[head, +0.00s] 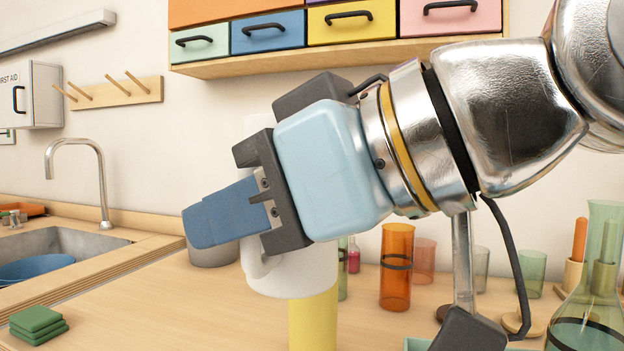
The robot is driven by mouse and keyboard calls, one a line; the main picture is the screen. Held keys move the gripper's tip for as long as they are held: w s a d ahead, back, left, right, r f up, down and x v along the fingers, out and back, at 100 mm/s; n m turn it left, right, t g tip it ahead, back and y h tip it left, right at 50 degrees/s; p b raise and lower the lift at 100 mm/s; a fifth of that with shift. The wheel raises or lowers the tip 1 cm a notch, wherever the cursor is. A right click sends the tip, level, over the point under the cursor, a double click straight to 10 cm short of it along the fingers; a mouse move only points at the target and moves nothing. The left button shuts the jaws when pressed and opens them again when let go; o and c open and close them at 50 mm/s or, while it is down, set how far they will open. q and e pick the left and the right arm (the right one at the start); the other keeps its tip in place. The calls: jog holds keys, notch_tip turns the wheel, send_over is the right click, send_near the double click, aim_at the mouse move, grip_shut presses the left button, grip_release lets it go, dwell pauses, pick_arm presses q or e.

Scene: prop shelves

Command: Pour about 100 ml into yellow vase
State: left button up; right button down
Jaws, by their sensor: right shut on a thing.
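My right gripper (205,222) reaches in from the right with its blue fingers pointing left. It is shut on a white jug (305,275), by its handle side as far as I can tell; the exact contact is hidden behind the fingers. The jug's curved handle (257,264) shows just below the fingers. Its upper part is hidden by the gripper, and I see no stream of liquid. The yellow vase (313,322) shows directly below the jug in the picture. The jug covers its top, and its base is outside the picture. My left gripper is not in view.
An orange glass cylinder (397,268) and several small tinted glasses stand to the right. A green flask (590,300) is at the right edge. Green pads (38,322) lie at the front left by the sink (75,245). The counter's left middle is clear.

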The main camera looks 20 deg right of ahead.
aim_at(248, 128)
jog(key=w+r+m+g+p, duration=0.1)
jog(key=p, duration=0.1)
jog(key=w+d+r+m+g+p, duration=0.1)
jog(key=w+r+p, duration=0.1)
jog(key=shift+w+r+y, duration=0.2)
jog(key=shift+r+y, duration=0.05)
jog(key=shift+y, duration=0.15)
notch_tip(248, 128, up, 2)
jog(key=m+g+y+p, duration=0.1)
jog(key=m+g+p, duration=0.1)
jog(key=shift+d+m, duration=0.1)
jog(key=shift+m, duration=0.3)
jog(key=shift+w+r+m+g+y, duration=0.1)
jog(key=shift+r+m+g+y, duration=0.05)
jog(key=shift+m+g+y, duration=0.2)
dwell(1.6)
jog(key=shift+w+d+m+g+y+p, duration=0.3)
jog(key=shift+m+p, duration=0.15)
jog(key=shift+m, duration=0.1)
dwell(4.0)
